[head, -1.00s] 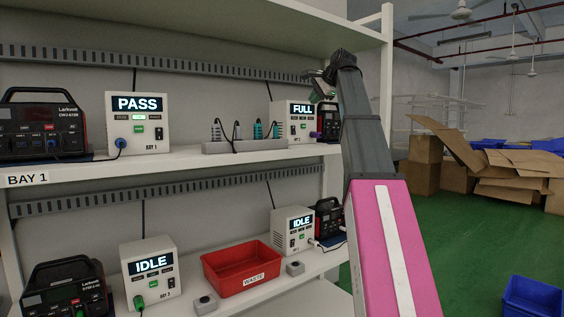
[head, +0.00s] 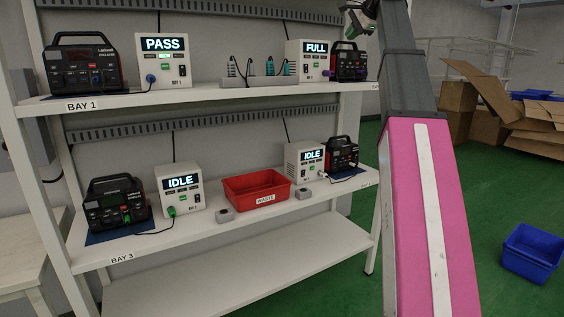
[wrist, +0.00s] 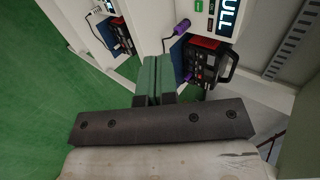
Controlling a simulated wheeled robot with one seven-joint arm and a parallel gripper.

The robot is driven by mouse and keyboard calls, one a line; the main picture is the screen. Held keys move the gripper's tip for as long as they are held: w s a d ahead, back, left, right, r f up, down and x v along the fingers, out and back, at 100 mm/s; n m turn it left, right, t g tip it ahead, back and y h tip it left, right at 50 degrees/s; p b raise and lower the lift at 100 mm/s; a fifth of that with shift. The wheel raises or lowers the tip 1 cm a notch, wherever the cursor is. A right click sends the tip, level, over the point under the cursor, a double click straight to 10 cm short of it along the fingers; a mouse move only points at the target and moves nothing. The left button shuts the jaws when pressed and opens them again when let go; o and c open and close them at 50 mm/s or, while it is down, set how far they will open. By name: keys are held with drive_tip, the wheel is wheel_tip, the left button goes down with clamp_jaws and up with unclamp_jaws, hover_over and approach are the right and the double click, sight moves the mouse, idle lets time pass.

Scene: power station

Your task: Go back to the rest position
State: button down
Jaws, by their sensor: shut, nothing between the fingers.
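My gripper (wrist: 154,80) shows in the wrist view with its two green fingers together and nothing between them. In the head view my gripper (head: 361,20) is partly cut off at the top edge, just above the right end of the upper shelf. Past its fingers in the wrist view are a black and red power unit (wrist: 204,62) and a tester reading FULL (wrist: 226,18). The fingers look apart from both. In the head view the FULL tester (head: 308,62) and that power unit (head: 348,62) stand at the upper shelf's right end.
The upper shelf (head: 210,98) also holds a PASS tester (head: 164,62) and a power strip (head: 258,80). Lower are two IDLE testers (head: 180,188) and a red waste bin (head: 257,190). A blue crate (head: 532,252) stands on open green floor at right; cardboard (head: 490,100) is piled behind.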

wheel_tip(320, 180, down, 47)
drive_tip(key=a+n+g+h, duration=0.2)
drive_tip(key=n+g, duration=0.2)
drive_tip(key=n, duration=0.1)
drive_tip(key=s+a+f+n+g+h, duration=0.1)
drive_tip(key=s+f+n, duration=0.1)
drive_tip(key=s+f, duration=0.6)
drive_tip(key=s+a+f+n+g+h, duration=0.1)
drive_tip(key=s+f, duration=0.7)
drive_tip(key=f, duration=0.8)
drive_tip(key=s+f+n+g+h, duration=0.1)
drive_tip(key=s+f+n, duration=0.3)
drive_tip(key=s+f, duration=0.4)
wheel_tip(320, 180, down, 4)
drive_tip(key=shift+s+a+f+g, duration=0.1)
drive_tip(key=shift+s+a+g, duration=0.3)
drive_tip(key=shift+g, duration=0.5)
drive_tip(key=c, duration=1.8)
unclamp_jaws()
